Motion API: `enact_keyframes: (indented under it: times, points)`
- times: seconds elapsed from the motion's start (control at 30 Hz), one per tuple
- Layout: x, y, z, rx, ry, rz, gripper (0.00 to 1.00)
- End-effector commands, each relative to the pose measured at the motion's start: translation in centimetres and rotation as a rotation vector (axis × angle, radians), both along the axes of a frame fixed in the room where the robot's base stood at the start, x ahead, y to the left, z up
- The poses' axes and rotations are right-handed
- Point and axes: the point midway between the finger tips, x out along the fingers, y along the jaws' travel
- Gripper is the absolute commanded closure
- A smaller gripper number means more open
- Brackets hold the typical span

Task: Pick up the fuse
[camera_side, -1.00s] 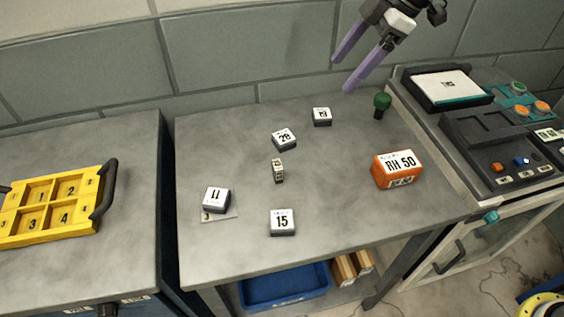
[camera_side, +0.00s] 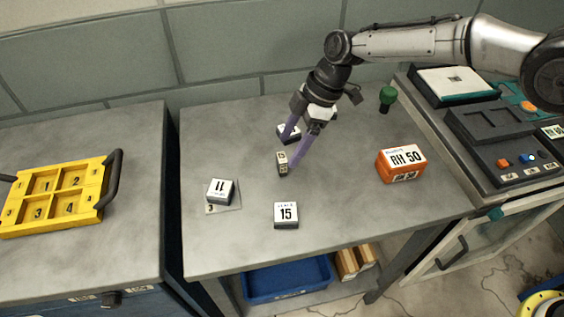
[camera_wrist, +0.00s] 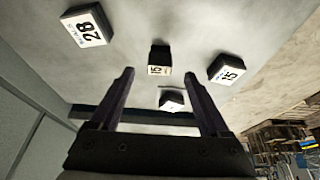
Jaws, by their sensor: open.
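Nothing is plainly marked as a fuse. A small, narrow, dark block with a pale numbered face (camera_side: 282,163) stands mid-table, the nearest thing to my gripper. It shows in the wrist view (camera_wrist: 160,58) beyond the fingertips, roughly between their lines. My gripper (camera_side: 291,155) is open, its two purple fingers pointing down close by the block; whether they touch it I cannot tell. In the wrist view the fingers (camera_wrist: 160,72) are wide apart and hold nothing.
Block 28 (camera_wrist: 87,27) is partly behind a finger in the side view. Block 15 (camera_side: 286,214), block 11 (camera_side: 220,190) on a card, an orange box (camera_side: 400,163) and a green knob (camera_side: 387,98) share the table. A yellow tray (camera_side: 88,212) is left; the front right is clear.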

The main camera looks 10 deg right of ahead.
Motion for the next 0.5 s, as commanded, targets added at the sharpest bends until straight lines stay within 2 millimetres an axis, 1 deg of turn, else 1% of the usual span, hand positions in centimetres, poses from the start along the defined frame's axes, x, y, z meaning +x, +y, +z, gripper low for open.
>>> enact_keyframes:
  times: [0.13, 0.3, 0.4, 0.5]
  points:
    - [0.0, 0.6, -1.2, -0.001, 0.001, 0.002, 0.20]
    - [0.0, 1.6, -3.5, -0.001, 0.001, 0.002, 0.20]
    - [0.1, 1.9, -4.4, -0.001, 0.000, 0.001, 0.20]
    - [0.1, 2.1, -4.8, 0.000, 0.000, 0.001, 0.20]
